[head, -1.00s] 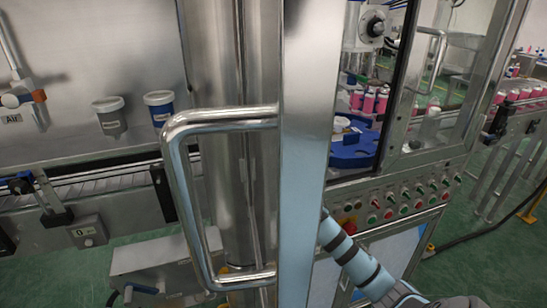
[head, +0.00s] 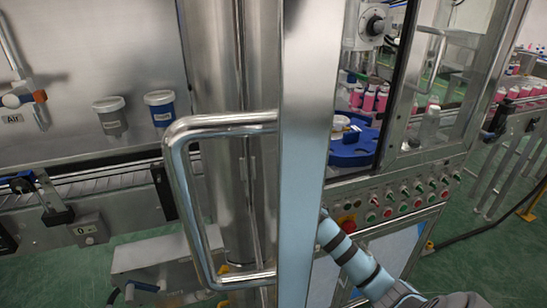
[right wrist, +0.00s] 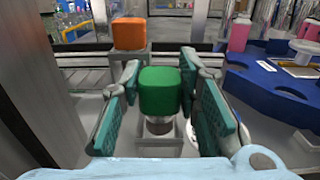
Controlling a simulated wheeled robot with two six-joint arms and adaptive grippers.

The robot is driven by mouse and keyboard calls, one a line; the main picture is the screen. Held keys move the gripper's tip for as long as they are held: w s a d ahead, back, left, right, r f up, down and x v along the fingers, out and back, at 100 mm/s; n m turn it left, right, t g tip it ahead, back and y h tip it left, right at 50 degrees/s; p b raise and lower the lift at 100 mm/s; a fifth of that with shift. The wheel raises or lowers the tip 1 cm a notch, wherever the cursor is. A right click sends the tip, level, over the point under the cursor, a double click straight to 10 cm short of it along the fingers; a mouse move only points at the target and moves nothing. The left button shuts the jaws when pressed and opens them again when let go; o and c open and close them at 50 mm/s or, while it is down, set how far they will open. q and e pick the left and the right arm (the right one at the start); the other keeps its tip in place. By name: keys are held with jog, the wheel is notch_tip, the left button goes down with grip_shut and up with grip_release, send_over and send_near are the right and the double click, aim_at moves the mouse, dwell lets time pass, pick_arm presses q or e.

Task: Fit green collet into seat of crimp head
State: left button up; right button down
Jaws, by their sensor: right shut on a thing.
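The green collet (right wrist: 164,92) is a rounded green block in the middle of the right wrist view. My right gripper (right wrist: 160,82) has its teal fingers on both sides of it and is shut on it. A short metal part shows under the collet, above a grey block-shaped stand (right wrist: 170,146); I cannot tell whether they touch. In the head view my right arm comes in at the bottom, and the steel post hides its gripper and the collet. My left gripper is in neither view. I cannot make out the crimp head's seat with certainty.
An orange block (right wrist: 128,33) stands on a grey pedestal behind the collet. A blue rotary plate (right wrist: 268,86) lies to the right. In the head view, a steel post (head: 308,130) and a door handle (head: 172,190) block the middle. Buttons line the panel (head: 400,200).

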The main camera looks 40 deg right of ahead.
jog(key=shift+f+b, duration=0.6)
jog(key=shift+f, duration=0.55)
jog(key=c, duration=1.1)
grip_release()
jog(key=v, duration=1.2)
